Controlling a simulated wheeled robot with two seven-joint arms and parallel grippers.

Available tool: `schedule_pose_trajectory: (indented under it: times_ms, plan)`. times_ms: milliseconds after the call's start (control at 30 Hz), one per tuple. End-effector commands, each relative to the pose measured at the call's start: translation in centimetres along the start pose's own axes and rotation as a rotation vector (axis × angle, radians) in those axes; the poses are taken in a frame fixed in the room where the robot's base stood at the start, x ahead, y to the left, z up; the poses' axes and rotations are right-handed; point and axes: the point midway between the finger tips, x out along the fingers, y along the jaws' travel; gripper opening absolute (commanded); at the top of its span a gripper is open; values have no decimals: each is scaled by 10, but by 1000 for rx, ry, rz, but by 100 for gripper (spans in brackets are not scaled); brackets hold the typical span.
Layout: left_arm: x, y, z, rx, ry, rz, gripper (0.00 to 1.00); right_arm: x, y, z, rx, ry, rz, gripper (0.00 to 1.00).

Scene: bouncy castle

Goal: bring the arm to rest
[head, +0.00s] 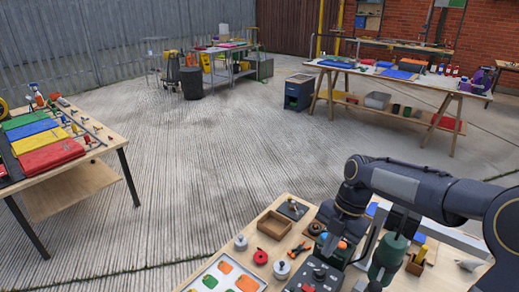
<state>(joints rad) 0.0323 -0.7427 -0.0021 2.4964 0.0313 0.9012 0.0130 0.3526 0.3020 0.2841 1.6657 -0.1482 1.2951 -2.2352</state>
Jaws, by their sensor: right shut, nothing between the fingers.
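My right arm comes in from the right edge and bends down over the near workbench (285,205). My right gripper (335,250) points down at its end, low over the bench among the small items. Its fingers are shut with nothing seen between them. The fingertips are small and dark against dark items, so whether they touch anything cannot be told. My left arm and gripper are not in view.
Near the gripper are a wooden tray (274,224), a red round part (260,257), a white tray with coloured pieces (228,276) and a dark green bottle-like object (388,258). A table with coloured cloths (50,155) stands left. Open concrete floor (210,150) lies beyond.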

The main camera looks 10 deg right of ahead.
Motion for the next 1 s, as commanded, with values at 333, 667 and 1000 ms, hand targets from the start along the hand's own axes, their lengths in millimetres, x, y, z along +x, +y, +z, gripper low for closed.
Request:
schedule_pose_trajectory:
  times_ms: [333, 667, 1000]
  plan:
    - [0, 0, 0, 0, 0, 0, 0, -28, -45, -66, 766, -100, 189, 0]
    - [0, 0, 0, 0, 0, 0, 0, -11, -102, -136, 1800, 163, 540, 0]
    - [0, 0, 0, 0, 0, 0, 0, 9, -116, -157, 2186, 418, 621, 0]
